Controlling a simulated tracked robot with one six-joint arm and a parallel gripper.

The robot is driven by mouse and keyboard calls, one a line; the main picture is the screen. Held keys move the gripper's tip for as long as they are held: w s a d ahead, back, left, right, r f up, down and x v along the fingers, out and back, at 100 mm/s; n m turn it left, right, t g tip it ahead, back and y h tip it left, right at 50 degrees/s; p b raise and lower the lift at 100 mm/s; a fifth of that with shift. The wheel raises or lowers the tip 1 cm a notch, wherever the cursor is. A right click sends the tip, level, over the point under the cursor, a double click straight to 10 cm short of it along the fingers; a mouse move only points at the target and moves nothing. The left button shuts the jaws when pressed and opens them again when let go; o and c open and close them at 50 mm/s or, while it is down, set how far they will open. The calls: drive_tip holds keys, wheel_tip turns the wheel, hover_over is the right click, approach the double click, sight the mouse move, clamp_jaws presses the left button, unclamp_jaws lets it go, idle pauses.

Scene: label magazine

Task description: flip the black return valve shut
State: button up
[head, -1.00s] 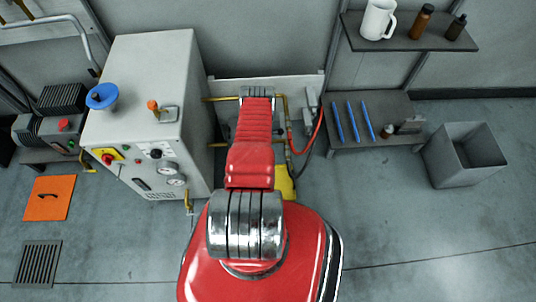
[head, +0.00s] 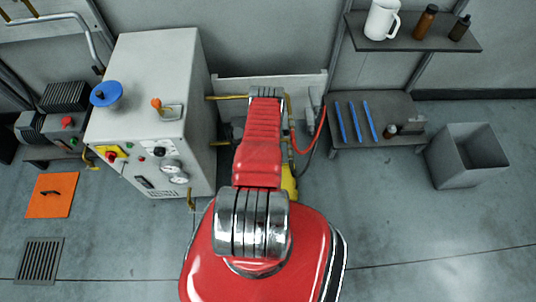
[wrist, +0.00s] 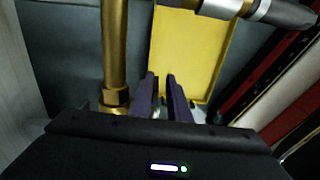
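My gripper shows in the wrist view (wrist: 163,92) as two dark fingers with a narrow gap between them. It looks partly open, and I cannot make out anything held in it. Its tips are in front of a yellow panel (wrist: 190,45), to the right of an upright brass pipe (wrist: 115,45). In the head view my red arm hides the gripper and most of the pipework. I cannot clearly make out the black return valve in either view. A silver and dark cylindrical piece (wrist: 255,10) crosses the top of the wrist view.
The grey cabinet (head: 155,85) with a blue knob (head: 106,93) stands left of my arm. Brass pipes (head: 226,97) and a red hose (head: 312,137) run near the wall. A low bench (head: 350,110) and a grey bin (head: 465,155) stand right. Floor at lower right is clear.

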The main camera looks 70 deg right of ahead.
drive_tip(key=shift+w+d+r, duration=0.15)
drive_tip(key=shift+w+r, duration=0.1)
drive_tip(key=shift+r, duration=0.55)
wheel_tip(320, 180, up, 6)
drive_tip(key=shift+s+r, duration=0.25)
idle(0.3)
idle(0.8)
